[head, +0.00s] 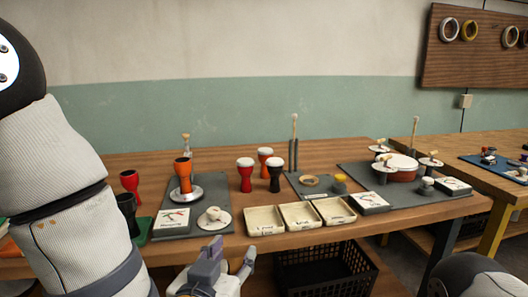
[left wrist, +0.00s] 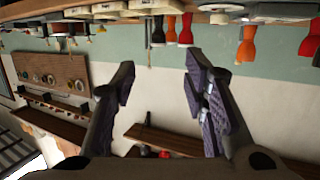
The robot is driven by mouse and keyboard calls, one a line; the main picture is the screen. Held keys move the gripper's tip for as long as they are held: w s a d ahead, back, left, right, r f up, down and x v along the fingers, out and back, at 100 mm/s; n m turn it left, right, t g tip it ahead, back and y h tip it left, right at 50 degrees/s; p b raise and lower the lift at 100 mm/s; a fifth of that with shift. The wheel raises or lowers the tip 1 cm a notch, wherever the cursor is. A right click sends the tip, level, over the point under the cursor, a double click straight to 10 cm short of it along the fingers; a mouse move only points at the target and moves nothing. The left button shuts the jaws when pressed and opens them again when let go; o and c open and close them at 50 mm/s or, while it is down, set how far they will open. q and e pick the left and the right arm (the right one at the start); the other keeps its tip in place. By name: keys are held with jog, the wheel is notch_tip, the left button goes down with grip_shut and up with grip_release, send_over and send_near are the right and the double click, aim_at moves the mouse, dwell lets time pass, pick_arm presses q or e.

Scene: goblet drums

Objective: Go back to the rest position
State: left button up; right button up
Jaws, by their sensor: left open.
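My left gripper (head: 230,264) is low in the head view, in front of the table's front edge. In the left wrist view its two fingers (left wrist: 160,92) are spread wide, with nothing between them. Its arm fills the left side of the head view and hides the table's left part. My right gripper is out of view; only a rounded part of my right arm shows at the bottom right. Several goblet drums stand on the wooden table (head: 320,155), among them an orange one (head: 183,174) on a metal plate and a red one (head: 245,176).
Three shallow labelled trays (head: 300,215) sit near the table's front edge. Grey mats (head: 405,190) carry drum parts and boxes. A black crate (head: 325,270) stands below the table, just right of my left gripper. Another table (head: 470,148) is at the right.

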pick_arm(q)
jog(key=s+a+f+g+y, duration=0.1)
jog(key=s+a+f+g, duration=0.15)
jog(key=f, duration=0.45)
jog(key=s+a+f+g, duration=0.1)
jog(key=a+f+g, duration=0.15)
jog(key=f, duration=0.35)
jog(key=s+a+f+n+g+y+p, duration=0.1)
jog(key=s+a+f+g, duration=0.2)
jog(key=s+f, duration=0.4)
jog(key=s+a+f+n+g, duration=0.1)
jog(key=s+a+f+g, duration=0.25)
jog(key=s+f, duration=0.4)
jog(key=s+a+g, duration=0.3)
jog(key=s, duration=0.7)
jog(key=s+a+f+g+y, duration=0.1)
jog(key=s+a+g, duration=0.2)
jog(key=s, duration=0.7)
jog(key=shift+s+a+f+n+p, duration=0.15)
jog(key=shift+s+a+n+p, duration=0.1)
jog(key=shift+n+p, duration=0.1)
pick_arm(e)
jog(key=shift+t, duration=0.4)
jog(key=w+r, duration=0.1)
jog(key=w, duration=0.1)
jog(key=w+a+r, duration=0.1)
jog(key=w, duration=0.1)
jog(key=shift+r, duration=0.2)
pick_arm(q)
jog(key=shift+w, duration=0.1)
